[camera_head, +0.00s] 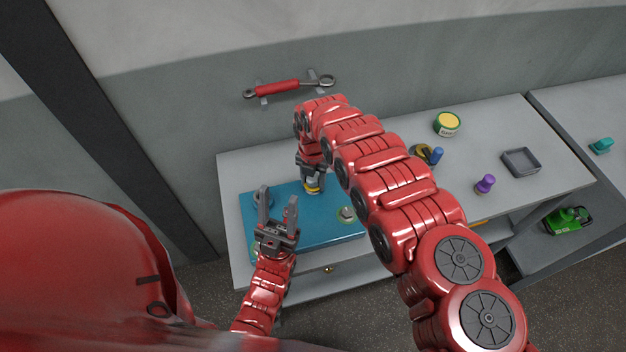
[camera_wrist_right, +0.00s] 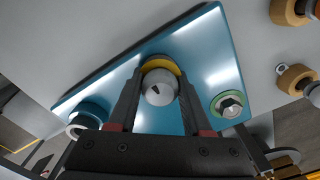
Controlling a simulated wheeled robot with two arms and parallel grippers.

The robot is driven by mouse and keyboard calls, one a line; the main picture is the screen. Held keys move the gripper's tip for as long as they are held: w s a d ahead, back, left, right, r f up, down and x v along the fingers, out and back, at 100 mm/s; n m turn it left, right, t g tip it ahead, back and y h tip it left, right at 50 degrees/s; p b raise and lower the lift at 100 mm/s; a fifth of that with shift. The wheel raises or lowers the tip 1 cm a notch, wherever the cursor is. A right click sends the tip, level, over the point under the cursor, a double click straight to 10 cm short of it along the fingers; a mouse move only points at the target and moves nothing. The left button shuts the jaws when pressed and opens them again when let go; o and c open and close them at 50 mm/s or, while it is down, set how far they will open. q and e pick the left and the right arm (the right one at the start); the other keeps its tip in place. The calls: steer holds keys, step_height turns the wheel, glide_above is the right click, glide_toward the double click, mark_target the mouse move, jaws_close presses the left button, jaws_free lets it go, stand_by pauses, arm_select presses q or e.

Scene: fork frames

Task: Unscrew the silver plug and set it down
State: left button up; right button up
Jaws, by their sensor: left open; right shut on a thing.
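A silver plug (camera_wrist_right: 160,90) with a dark mark on its face sits at a yellow ring (camera_wrist_right: 158,66) on the blue plate (camera_wrist_right: 208,50). My right gripper (camera_head: 313,182) reaches down over the plate, its two fingers on either side of the plug and shut on it. In the head view the plug is mostly hidden by this gripper; I cannot tell how far it is turned out. My left gripper (camera_head: 278,212) is open and empty, fingers up, in front of the plate's left part.
A green-ringed fitting (camera_wrist_right: 228,106) and a blue-ringed one (camera_wrist_right: 84,118) are also on the plate. A yellow-topped tin (camera_head: 447,123), a purple peg (camera_head: 485,184) and a grey tray (camera_head: 521,162) stand on the table right of my right arm.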

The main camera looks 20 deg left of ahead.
jaws_close()
steer(key=shift+n, duration=0.8)
steer(key=n, duration=0.5)
steer(key=shift+n, duration=0.3)
steer(key=o, duration=0.6)
jaws_free()
steer(key=shift+o, duration=0.2)
